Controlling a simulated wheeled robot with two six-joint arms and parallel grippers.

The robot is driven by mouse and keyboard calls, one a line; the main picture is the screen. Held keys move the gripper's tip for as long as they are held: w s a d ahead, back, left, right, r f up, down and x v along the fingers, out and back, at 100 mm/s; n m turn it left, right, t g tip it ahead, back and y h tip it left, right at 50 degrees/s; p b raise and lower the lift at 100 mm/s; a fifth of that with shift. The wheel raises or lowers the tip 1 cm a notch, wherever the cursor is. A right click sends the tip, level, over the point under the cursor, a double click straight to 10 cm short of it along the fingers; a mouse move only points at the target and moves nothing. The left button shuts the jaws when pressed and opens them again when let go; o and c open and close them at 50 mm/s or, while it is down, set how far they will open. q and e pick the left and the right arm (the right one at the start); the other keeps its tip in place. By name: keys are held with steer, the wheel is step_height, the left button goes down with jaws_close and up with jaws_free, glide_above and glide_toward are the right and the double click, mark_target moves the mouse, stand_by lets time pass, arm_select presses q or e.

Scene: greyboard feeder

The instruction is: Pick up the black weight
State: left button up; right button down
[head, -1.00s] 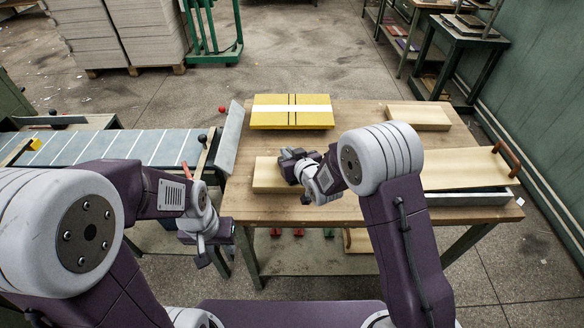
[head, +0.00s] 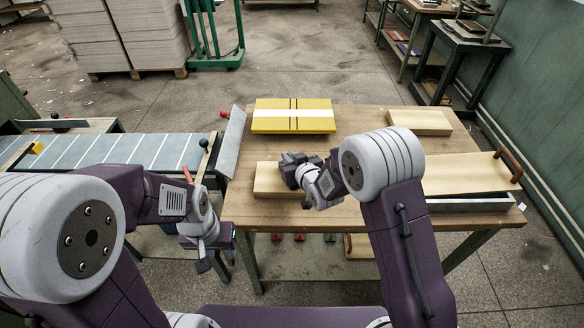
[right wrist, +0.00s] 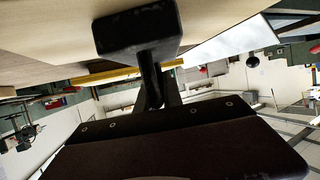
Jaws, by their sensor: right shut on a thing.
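The black weight (right wrist: 138,32) is a dark block with a thin stem, seen in the right wrist view against a pale board. My right gripper (right wrist: 150,88) is shut on its stem. In the head view my right gripper (head: 303,172) is over the pale board (head: 268,180) near the table's middle, and the dark weight (head: 289,160) is partly hidden by it. I cannot tell whether the weight touches the board. My left gripper (head: 208,258) hangs left of the table's front edge, away from the weight; its jaw opening is not clear.
A yellow board with a white band (head: 293,116) lies at the back of the wooden table (head: 365,130). A pale block (head: 420,122) lies back right. A long pale board (head: 465,180) with a brown handle lies at the right. A slatted feeder bed (head: 120,150) stands at the left.

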steer(key=shift+r, duration=0.15)
steer(key=shift+r, duration=2)
steer(key=w+d+r+p, duration=0.1)
steer(key=d+r+p, duration=0.5)
steer(key=d+r, duration=0.5)
steer(key=shift+d+p, duration=0.35)
steer(key=shift+w+r, duration=0.1)
